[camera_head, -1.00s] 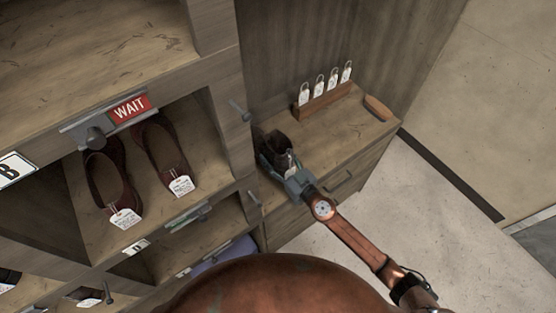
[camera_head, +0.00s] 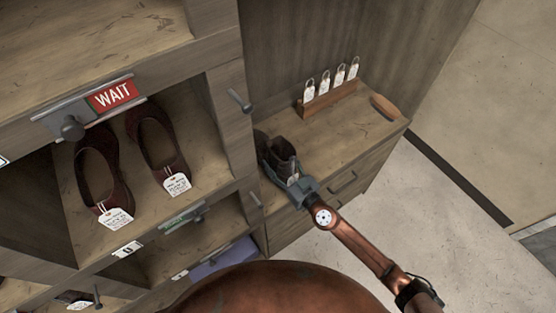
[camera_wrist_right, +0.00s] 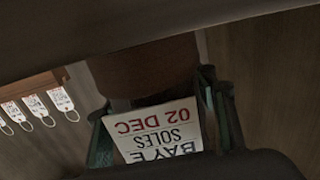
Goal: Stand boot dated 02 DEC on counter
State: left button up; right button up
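A dark boot (camera_head: 284,152) is at the left end of the wooden counter (camera_head: 338,132), beside the shelf unit. My right gripper (camera_head: 279,164) has its fingers on either side of it and appears shut on it. In the right wrist view the brown boot (camera_wrist_right: 145,70) sits between the fingers (camera_wrist_right: 160,118). Its white tag (camera_wrist_right: 160,128) reads upside down "BAYE SOLES 02 DEC". I cannot tell whether the boot's sole touches the counter. My left gripper is not in view.
A wooden rack of several white tags (camera_head: 330,100) stands at the counter's back, with a brown handled item (camera_head: 384,107) at its right end. The shelf unit (camera_head: 228,120) holds dark red tagged shoes (camera_head: 158,150) under a red WAIT sign (camera_head: 113,94). The counter's middle is clear.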

aim_at(294, 179)
jog(key=o, duration=0.4)
jog(key=shift+r, duration=0.1)
jog(key=shift+r, duration=0.15)
jog(key=v, duration=0.3)
jog(key=b+v, duration=0.1)
jog(key=v, duration=0.3)
jog(key=b+v, duration=0.1)
jog(key=v, duration=0.3)
jog(key=shift+s+d+f, duration=0.15)
jog(key=shift+s+f, duration=0.05)
jog(key=shift+f, duration=0.05)
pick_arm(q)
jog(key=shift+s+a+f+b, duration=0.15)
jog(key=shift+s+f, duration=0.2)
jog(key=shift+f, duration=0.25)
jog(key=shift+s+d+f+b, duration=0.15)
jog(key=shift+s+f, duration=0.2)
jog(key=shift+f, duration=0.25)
pick_arm(e)
jog(key=shift+s+d+r, duration=0.15)
jog(key=shift+s+d, duration=0.05)
jog(key=shift+s, duration=0.05)
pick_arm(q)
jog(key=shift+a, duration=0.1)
